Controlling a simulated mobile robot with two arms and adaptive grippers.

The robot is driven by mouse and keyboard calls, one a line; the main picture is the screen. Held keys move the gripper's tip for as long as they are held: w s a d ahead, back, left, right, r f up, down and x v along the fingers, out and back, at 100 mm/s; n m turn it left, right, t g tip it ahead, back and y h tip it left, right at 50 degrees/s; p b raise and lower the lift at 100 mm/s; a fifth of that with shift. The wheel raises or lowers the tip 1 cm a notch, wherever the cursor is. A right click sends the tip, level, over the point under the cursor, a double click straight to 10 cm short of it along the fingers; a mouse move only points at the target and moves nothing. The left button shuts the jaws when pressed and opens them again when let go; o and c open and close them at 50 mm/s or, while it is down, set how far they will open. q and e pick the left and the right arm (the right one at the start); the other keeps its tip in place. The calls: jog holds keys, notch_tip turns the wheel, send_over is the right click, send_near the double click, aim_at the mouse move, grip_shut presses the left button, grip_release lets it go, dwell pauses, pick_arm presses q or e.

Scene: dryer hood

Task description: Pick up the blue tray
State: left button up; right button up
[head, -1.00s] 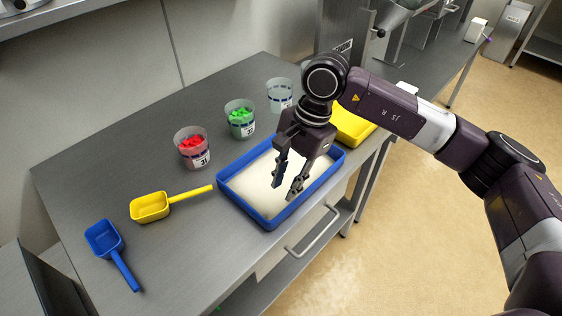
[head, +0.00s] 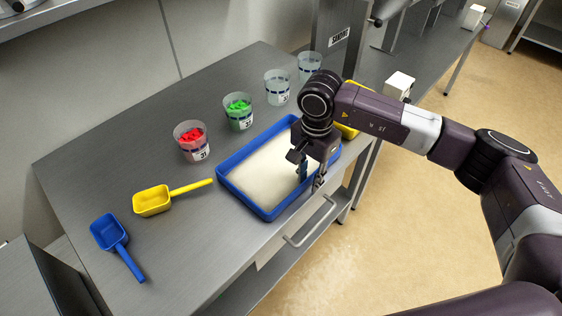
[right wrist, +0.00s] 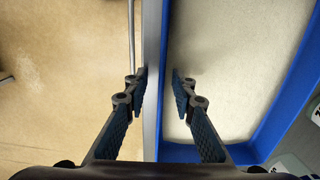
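The blue tray (head: 231,189) lies flat on the steel table, filled with a white, powder-like layer. It also shows in the right wrist view (right wrist: 293,95). My right gripper (head: 311,177) is pointed down at the tray's front right edge, with its fingers partly apart. In the right wrist view the gripper (right wrist: 160,84) has one finger over the white contents and the other outside the tray, with the rim between them and gaps visible. Whether a fingertip touches the rim is unclear. My left gripper is not in view.
A yellow scoop (head: 152,200) and a blue scoop (head: 110,234) lie left of the tray. Cups with red pieces (head: 191,142) and green pieces (head: 238,112) and two clear cups stand behind it. A yellow tray (head: 350,125) is partly hidden behind my arm. A drawer handle (head: 310,222) sits below the edge.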

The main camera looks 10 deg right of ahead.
grip_shut()
jog(key=shift+w+a+r, duration=0.1)
dwell(0.4)
jog(key=shift+r, duration=0.6)
notch_tip(320, 180, up, 24)
jog(key=shift+p, duration=0.35)
jog(key=shift+f, duration=0.15)
